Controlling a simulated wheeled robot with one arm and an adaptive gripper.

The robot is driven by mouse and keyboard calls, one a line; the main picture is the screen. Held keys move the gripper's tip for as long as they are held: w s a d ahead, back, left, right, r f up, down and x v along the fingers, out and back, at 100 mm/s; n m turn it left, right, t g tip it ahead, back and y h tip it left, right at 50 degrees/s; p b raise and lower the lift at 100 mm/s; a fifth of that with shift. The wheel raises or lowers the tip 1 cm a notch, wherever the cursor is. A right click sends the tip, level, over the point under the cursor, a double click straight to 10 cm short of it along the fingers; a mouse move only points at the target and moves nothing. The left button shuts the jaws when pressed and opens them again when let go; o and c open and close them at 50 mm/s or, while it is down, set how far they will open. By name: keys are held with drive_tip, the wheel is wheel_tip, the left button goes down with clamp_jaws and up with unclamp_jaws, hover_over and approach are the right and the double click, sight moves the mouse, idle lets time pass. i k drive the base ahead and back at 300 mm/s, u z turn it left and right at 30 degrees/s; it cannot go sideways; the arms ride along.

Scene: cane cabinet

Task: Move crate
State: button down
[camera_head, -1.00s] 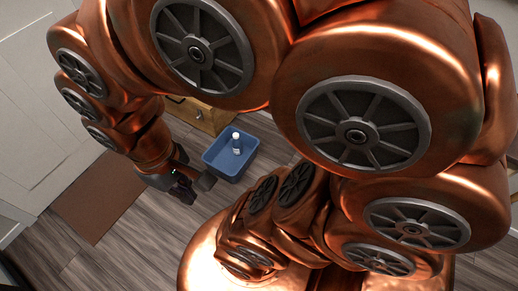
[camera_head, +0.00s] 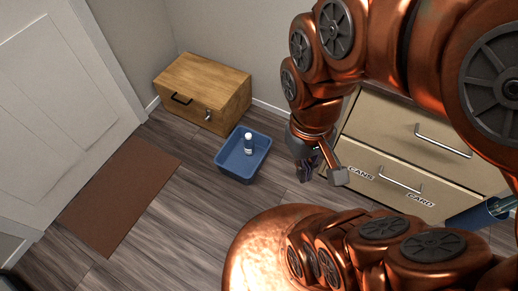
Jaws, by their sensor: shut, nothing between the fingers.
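The blue crate (camera_head: 232,168) stands on the wood floor near the middle of the head view, in front of a wooden chest. A small white bottle with a dark label (camera_head: 248,143) stands upright inside it. My gripper (camera_head: 308,176) hangs to the right of the crate, apart from it, pointing down. It holds nothing. The fingers are small and dark in this view, partly hidden by the gripper's own body.
The wooden chest (camera_head: 205,88) with a dark handle sits by the back wall. A cream cabinet with labelled drawers (camera_head: 400,170) stands at right, with a blue cylindrical container (camera_head: 475,216) near its front. A brown mat (camera_head: 120,195) lies by the door; floor between mat and crate is clear.

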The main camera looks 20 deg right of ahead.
sight(231, 160)
drive_tip(key=u, duration=0.45)
drive_tip(key=k, duration=1.2)
drive_tip(key=u, duration=1.25)
drive_tip(key=i, duration=3.25)
drive_tip(key=z, duration=1.1)
drive_tip(key=i, duration=0.85)
drive_tip(key=z, duration=1.5)
drive_tip(key=i, duration=0.4)
drive_tip(key=z, duration=0.2)
